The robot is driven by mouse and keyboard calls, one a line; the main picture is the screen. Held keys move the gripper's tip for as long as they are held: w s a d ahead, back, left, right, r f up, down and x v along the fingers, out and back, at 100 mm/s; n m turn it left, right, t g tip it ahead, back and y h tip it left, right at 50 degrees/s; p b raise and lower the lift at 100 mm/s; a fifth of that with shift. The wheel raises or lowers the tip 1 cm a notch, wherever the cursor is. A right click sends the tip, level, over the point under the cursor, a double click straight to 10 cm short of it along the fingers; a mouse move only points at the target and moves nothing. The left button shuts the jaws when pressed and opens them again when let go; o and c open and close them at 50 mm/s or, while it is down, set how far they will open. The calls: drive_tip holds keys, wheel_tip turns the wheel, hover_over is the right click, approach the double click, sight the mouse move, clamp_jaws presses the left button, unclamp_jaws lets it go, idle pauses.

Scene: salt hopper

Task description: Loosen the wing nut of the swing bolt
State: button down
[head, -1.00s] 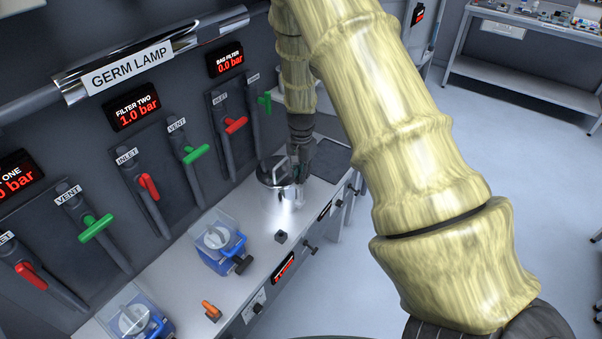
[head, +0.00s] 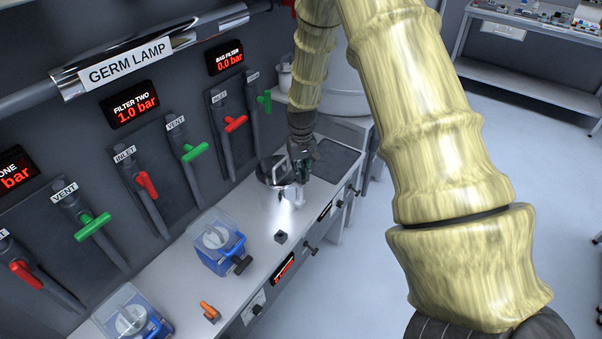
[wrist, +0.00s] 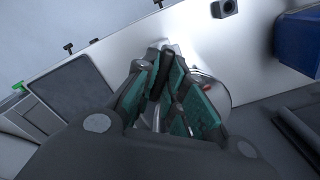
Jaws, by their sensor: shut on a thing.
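The salt hopper is a polished steel vessel (head: 274,197) with a handled lid, standing on the pale bench in the head view. In the wrist view its round lid (wrist: 219,92) shows partly behind my fingers. My gripper (head: 300,180) is at the hopper's right side, pointing down. In the wrist view my gripper (wrist: 166,60) has its green-padded fingers closed together at the hopper's rim, shut on the wing nut. The wing nut and swing bolt are mostly hidden by the fingers, so the nut's turn on the bolt cannot be told.
Blue boxes with clear covers (head: 219,245) stand nearer on the bench, with a small dark block (head: 281,238) and an orange-handled part (head: 209,311). A dark mat (head: 335,160) lies beyond the hopper. Red and green valve handles (head: 235,123) line the wall panel behind.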

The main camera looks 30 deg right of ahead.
drive_tip(key=n, duration=0.3)
drive_tip(key=shift+n, duration=2.1)
drive_tip(key=c, duration=1.5)
unclamp_jaws()
wheel_tip(320, 180, up, 12)
